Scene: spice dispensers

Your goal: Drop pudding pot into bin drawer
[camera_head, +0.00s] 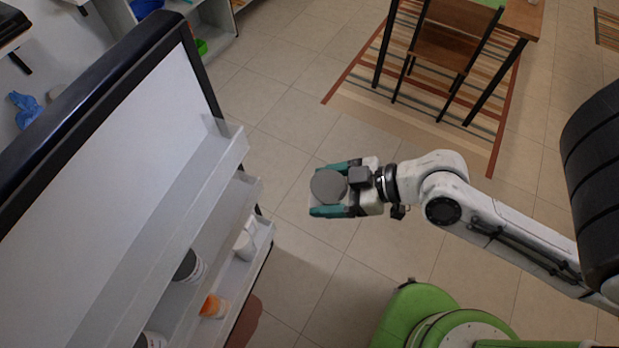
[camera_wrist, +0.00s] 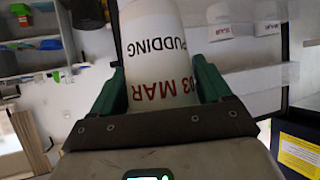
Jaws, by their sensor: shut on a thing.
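The pudding pot (camera_head: 329,186) is a white cylinder with a grey lid. My gripper (camera_head: 316,190) is shut on it, with one green finger on each side, above open floor to the right of the shelf unit. In the wrist view the pot (camera_wrist: 158,48) fills the space between the fingers and shows the upside-down words PUDDING and 03 MAR. I cannot make out a bin drawer for certain in either view. A dark box with a yellow label (camera_wrist: 299,154) stands at the lower right of the wrist view.
A white shelf unit (camera_head: 125,150) with a dark frame stands at the left. Its shelves hold a white container (camera_head: 244,245), an orange-and-white pot (camera_head: 213,306) and other pots. A chair (camera_head: 446,45) and table are at the back. Tiled floor around my gripper is clear.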

